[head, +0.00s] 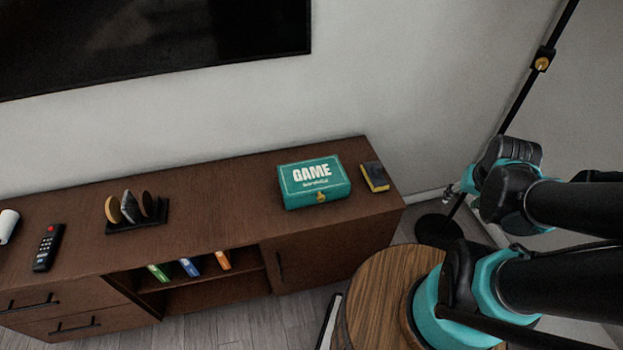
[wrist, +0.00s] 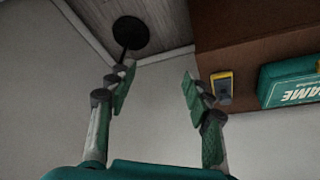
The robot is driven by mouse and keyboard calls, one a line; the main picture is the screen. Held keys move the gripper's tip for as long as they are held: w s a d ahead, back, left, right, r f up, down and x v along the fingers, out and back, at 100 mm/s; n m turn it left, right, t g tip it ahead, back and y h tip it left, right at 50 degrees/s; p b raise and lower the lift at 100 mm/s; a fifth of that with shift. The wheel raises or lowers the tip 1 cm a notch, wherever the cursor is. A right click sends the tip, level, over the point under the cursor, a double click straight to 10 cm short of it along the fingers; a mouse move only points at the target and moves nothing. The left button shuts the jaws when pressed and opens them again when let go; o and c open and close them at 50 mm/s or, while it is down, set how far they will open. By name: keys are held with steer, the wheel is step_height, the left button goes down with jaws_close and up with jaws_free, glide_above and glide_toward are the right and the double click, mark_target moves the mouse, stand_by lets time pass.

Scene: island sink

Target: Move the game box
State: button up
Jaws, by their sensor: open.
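The game box (head: 313,186) is a teal box with white "GAME" lettering and a small gold clasp. It lies flat near the right end of a brown wooden cabinet (head: 225,215). In the wrist view its end shows at the right edge (wrist: 288,82), partly cut off. My gripper (wrist: 158,88) is open and empty, its two fingers apart with only wall and floor behind them. In the head view my arm is at the right, off the cabinet's end and apart from the box. The fingertips are hard to make out there.
A small yellow and dark item (head: 375,176) sits right beside the box. A disc holder (head: 136,211) and a remote (head: 48,247) are farther left. A round wooden table (head: 385,290) stands in front, and a black pole lamp (head: 524,88) at the right. The cabinet top's middle is clear.

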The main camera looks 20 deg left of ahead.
steer(key=shift+c, duration=0.4)
